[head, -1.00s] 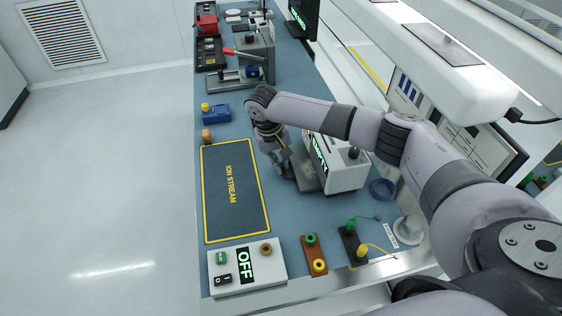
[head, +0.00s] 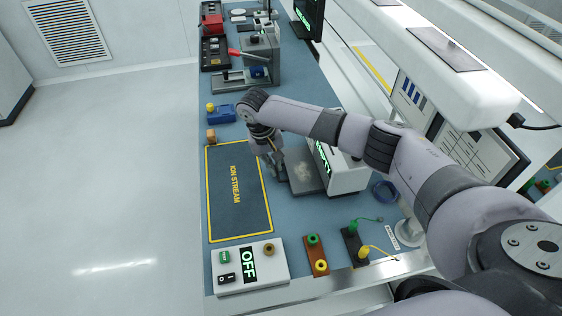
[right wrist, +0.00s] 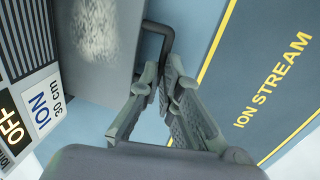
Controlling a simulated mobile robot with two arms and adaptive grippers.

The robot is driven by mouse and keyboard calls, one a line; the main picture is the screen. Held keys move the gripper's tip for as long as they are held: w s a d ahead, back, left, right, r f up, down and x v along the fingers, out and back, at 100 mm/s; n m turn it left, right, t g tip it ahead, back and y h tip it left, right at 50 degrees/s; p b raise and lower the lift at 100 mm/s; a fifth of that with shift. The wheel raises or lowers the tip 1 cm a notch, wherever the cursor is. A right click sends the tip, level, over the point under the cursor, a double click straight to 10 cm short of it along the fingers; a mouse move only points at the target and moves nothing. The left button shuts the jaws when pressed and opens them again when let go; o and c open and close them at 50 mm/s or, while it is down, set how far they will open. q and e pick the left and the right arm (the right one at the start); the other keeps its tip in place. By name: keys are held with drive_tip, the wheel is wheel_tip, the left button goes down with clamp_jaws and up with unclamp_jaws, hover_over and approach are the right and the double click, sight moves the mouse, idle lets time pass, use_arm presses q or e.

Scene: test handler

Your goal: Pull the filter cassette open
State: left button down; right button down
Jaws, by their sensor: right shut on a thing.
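The filter cassette (head: 307,180) is a flat grey slab standing out from the left side of the white ionizer box (head: 347,180). In the right wrist view the cassette (right wrist: 95,95) fills the upper left, with a pale speckled patch on its face and a dark bent handle (right wrist: 167,38) on its edge. My right gripper (head: 277,171) is at the cassette's left end. Its fingers (right wrist: 170,78) are shut on the handle in the right wrist view. How far the cassette still sits in the box is partly hidden. My left gripper is not in view.
The yellow-edged ION STREAM mat (head: 238,220) lies left of the gripper, with clear room over it. A white OFF switch box (head: 275,278) stands in front.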

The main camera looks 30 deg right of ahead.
drive_tip(key=c, duration=2)
unclamp_jaws()
drive_tip(key=shift+s+f, duration=0.15)
drive_tip(key=r, duration=0.4)
drive_tip(key=a+r, duration=0.1)
drive_tip(key=r, duration=0.3)
drive_tip(key=a+r, duration=0.1)
drive_tip(key=r, duration=0.3)
drive_tip(key=shift+w+a, duration=0.1)
drive_tip(key=shift+w, duration=0.3)
